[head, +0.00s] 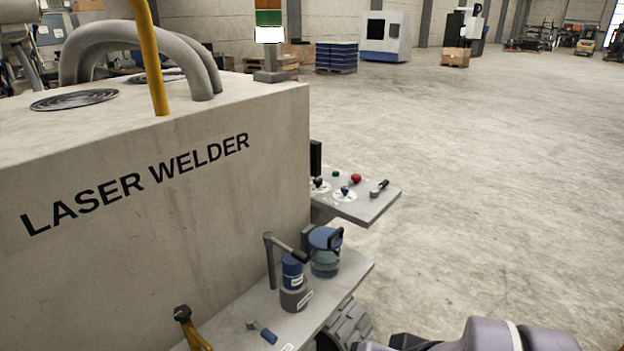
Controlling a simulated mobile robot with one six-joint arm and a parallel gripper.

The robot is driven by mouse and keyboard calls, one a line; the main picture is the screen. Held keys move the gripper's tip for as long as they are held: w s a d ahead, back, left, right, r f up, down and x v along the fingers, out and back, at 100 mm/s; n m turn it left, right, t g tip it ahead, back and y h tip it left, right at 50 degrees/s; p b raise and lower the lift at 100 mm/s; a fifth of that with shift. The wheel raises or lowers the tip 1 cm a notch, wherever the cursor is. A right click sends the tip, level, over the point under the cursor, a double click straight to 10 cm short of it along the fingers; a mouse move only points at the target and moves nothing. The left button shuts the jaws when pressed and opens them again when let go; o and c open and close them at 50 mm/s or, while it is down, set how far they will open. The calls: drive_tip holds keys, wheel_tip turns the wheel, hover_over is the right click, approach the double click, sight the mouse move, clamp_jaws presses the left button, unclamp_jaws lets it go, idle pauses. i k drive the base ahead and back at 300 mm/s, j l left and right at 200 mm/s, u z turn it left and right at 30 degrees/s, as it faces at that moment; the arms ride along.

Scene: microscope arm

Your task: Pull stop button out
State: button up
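The stop button appears to be the red mushroom knob (356,177) on the small control panel (372,208), which juts from the right side of the laser welder (160,220). The knob is small in the picture, and I cannot tell whether it is pressed in or out. My arm's purple-grey links show at the bottom right edge, well below and in front of the panel. My gripper's fingers do not show. Nothing touches the red knob.
The panel also has a green button (336,174), a black knob, a blue knob and a lever (379,188). A lower shelf (235,318) holds a blue-topped pump and a blue-lidded jar (325,252). Open floor lies right of the panel.

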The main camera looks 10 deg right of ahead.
sight(356, 177)
drive_tip(key=i+l, duration=0.4)
drive_tip(key=i, duration=0.15)
drive_tip(key=i+l, duration=0.35)
drive_tip(key=i, duration=0.15)
drive_tip(key=i+l, duration=0.4)
drive_tip(key=i, duration=0.15)
drive_tip(key=i+l, duration=0.35)
drive_tip(key=i, duration=0.15)
